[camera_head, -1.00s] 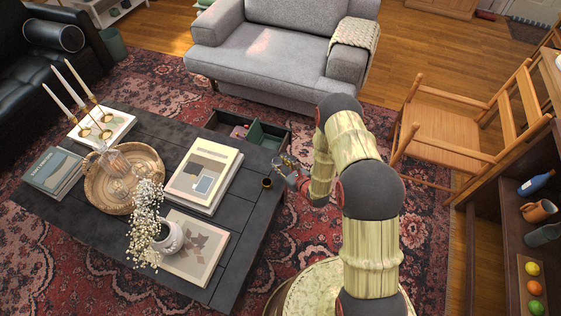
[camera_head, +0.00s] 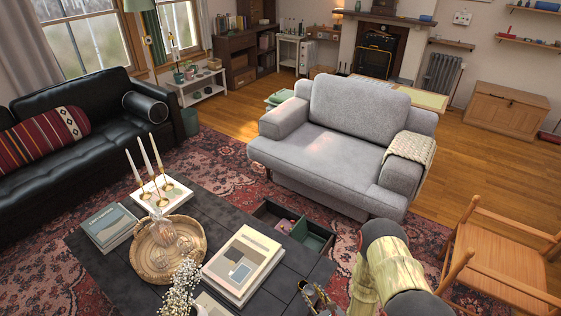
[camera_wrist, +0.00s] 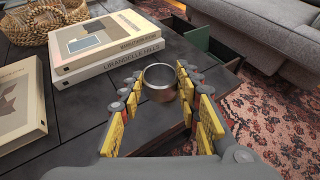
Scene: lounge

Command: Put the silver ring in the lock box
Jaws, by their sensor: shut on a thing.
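The silver ring (camera_wrist: 158,92), a short wide metal band, sits between the fingers of my gripper (camera_wrist: 160,88) in the wrist view. My gripper is shut on it, with yellow-padded fingers on both sides. The ring is over the dark coffee table top; I cannot tell whether it still touches it. In the head view my gripper (camera_head: 315,296) is low, near the table's right end, and the ring is not clear there. I cannot pick out the lock box with certainty in either view.
The coffee table (camera_head: 225,208) holds books (camera_head: 243,262), a wicker tray (camera_head: 152,262) and candles. Its open drawer (camera_head: 268,214) has green and red things inside. A grey armchair (camera_head: 330,150) stands behind; a wooden chair (camera_head: 500,265) is at right.

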